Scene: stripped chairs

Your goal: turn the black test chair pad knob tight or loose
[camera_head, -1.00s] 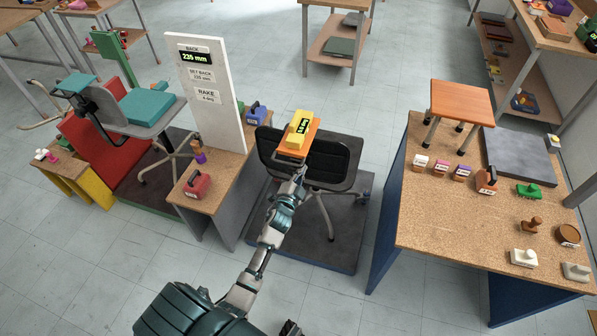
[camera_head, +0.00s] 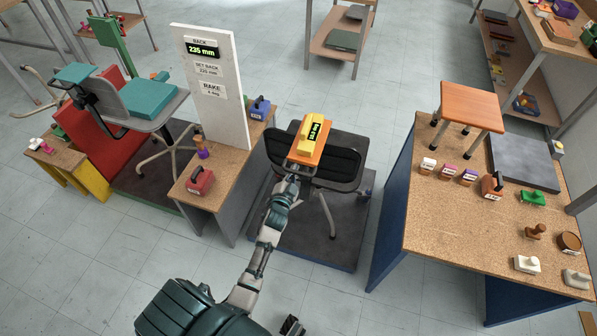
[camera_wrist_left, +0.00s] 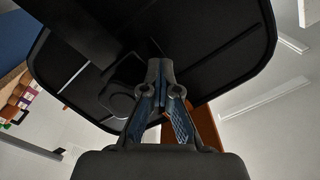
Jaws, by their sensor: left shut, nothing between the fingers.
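The black test chair (camera_head: 337,165) stands in the middle of the head view, its black pad tilted. A yellow gauge (camera_head: 313,130) with a lit display rests on an orange block (camera_head: 318,152) at the pad; the reading is too small to be sure of. My left gripper (camera_head: 291,176) reaches to the pad's near side. In the left wrist view its shut, empty fingertips (camera_wrist_left: 164,72) lie before the pad's dark face (camera_wrist_left: 215,60). A round outline shows there beside the fingers; I cannot tell whether it is the knob. A dark part at the head view's bottom edge may be my right gripper (camera_head: 291,326).
A white board (camera_head: 212,100) reads 235 mm and stands on a wooden bench left of the chair. A red weight (camera_head: 200,182) sits on that bench. A wooden table (camera_head: 450,225) with stamps, small blocks and an orange stool (camera_head: 472,105) is at right. A grey-teal chair (camera_head: 150,105) is at left.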

